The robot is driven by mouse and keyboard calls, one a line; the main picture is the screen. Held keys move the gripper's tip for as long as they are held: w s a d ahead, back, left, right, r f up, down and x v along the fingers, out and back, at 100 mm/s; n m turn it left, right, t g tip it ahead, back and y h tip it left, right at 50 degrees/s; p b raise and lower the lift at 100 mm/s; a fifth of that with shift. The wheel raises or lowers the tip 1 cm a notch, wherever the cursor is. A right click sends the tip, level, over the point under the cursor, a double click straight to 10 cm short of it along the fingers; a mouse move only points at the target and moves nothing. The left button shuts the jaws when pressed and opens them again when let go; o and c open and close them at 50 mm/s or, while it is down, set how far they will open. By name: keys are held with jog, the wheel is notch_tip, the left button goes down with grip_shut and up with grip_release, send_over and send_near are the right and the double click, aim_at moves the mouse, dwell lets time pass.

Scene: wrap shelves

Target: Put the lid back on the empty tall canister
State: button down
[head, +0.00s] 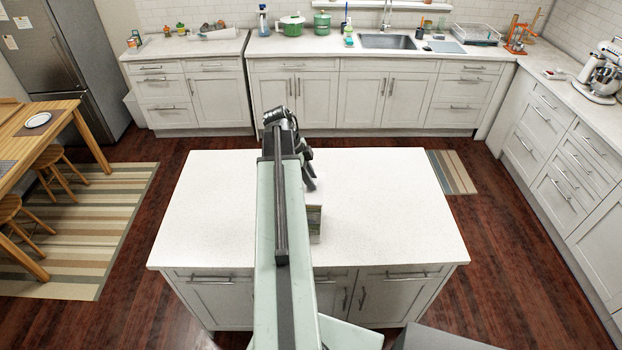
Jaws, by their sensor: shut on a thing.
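My gripper (309,177) is the dark part at the end of my pale green arm, above the white island counter. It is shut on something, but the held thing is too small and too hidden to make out. A small upright container (315,222), greenish-brown with a pale lower part, stands on the counter just right of my arm, nearer to me than the gripper. My arm hides its left side. I cannot tell whether it is the tall canister or whether it is open on top. No lid can be made out.
The island counter (400,210) is otherwise clear on both sides of my arm. Back counters hold green pots (291,26), a sink (388,41) and a dish rack (476,34). A stand mixer (602,75) is at right, a wooden table (50,125) at left.

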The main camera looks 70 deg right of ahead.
jog(key=shift+f, duration=0.15)
jog(key=shift+f+b, duration=0.3)
jog(key=shift+b, duration=0.15)
jog(key=shift+f, duration=0.25)
dwell(0.5)
jog(key=c, duration=1)
grip_release()
jog(key=o, duration=0.6)
jog(key=shift+r, duration=0.1)
